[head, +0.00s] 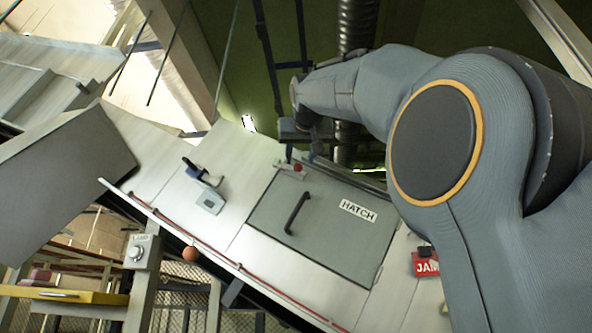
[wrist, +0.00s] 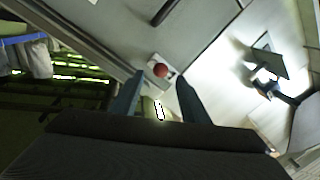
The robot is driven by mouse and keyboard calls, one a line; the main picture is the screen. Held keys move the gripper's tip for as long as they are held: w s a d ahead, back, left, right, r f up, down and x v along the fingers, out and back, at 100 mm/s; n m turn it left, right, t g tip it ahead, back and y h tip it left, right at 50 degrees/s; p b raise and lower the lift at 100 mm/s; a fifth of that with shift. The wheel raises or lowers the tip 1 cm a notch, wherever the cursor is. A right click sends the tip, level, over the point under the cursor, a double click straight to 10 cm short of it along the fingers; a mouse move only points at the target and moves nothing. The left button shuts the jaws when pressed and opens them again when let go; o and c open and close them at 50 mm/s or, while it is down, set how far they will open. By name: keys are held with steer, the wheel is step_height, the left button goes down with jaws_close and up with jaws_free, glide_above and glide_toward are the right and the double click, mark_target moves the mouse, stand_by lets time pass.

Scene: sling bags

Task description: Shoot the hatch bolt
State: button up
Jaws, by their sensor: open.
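The hatch (head: 325,230) is a grey panel with a dark bar handle (head: 297,212) and a white HATCH label, set flush in the sloping metal surface. The bolt's red knob (head: 298,168) sits on a small pale mount at the hatch's upper left edge. In the wrist view the red knob (wrist: 160,70) shows between and just beyond my fingertips, with its pale plate beside it. My gripper (head: 302,152) is open above the knob; its two dark fingers stand apart in the wrist view (wrist: 158,82). I cannot tell whether they touch the knob.
A red JAM sign (head: 426,264) lies right. My arm covers the right side.

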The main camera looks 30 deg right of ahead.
mark_target(299, 165)
steer(key=p+x, duration=0.2)
steer(key=x, duration=0.5)
steer(key=shift+f+p, duration=0.1)
steer(key=shift+p, duration=0.3)
